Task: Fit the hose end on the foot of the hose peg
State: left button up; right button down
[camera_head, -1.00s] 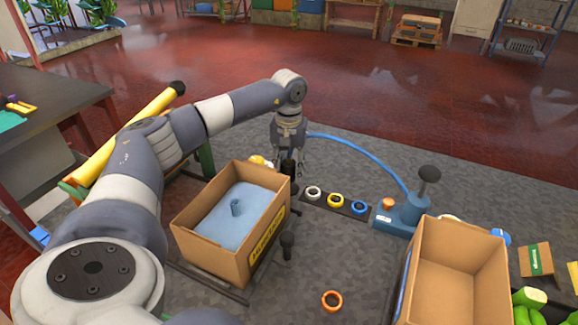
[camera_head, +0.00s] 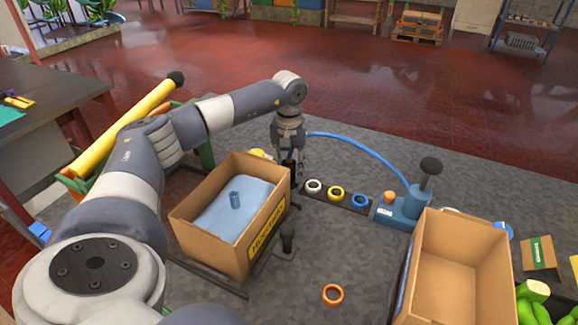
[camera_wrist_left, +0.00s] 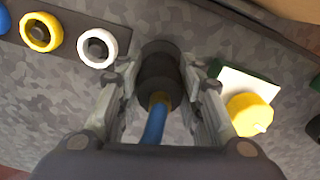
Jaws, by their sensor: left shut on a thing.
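My left gripper (camera_head: 293,160) points down behind the open cardboard box in the head view. It is shut on the dark hose end (camera_wrist_left: 159,76), which sits between its fingers in the left wrist view. A brass-coloured ring and the blue hose (camera_wrist_left: 156,122) come off the hose end toward the wrist. In the head view the blue hose (camera_head: 362,147) arcs right to a blue pump (camera_head: 408,207). A dark upright part shows at the gripper; I cannot tell hose end from peg there, nor whether they touch. My right gripper is not in view.
White, yellow and blue rings (camera_head: 335,191) lie on a dark strip right of the gripper. An empty box (camera_head: 462,262) stands right.

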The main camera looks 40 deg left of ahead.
pick_arm(q)
jog(key=shift+f+b, duration=0.35)
jog(key=shift+f, duration=0.25)
dwell(0.7)
jog(key=o, duration=1.7)
jog(key=shift+o, duration=0.2)
jog(key=shift+r, duration=0.2)
jog(key=shift+r+p, duration=1.25)
jog(key=shift+r, duration=0.05)
jog(key=shift+r, duration=0.1)
jog(key=shift+r+p, duration=2.35)
jog(key=shift+r, duration=0.6)
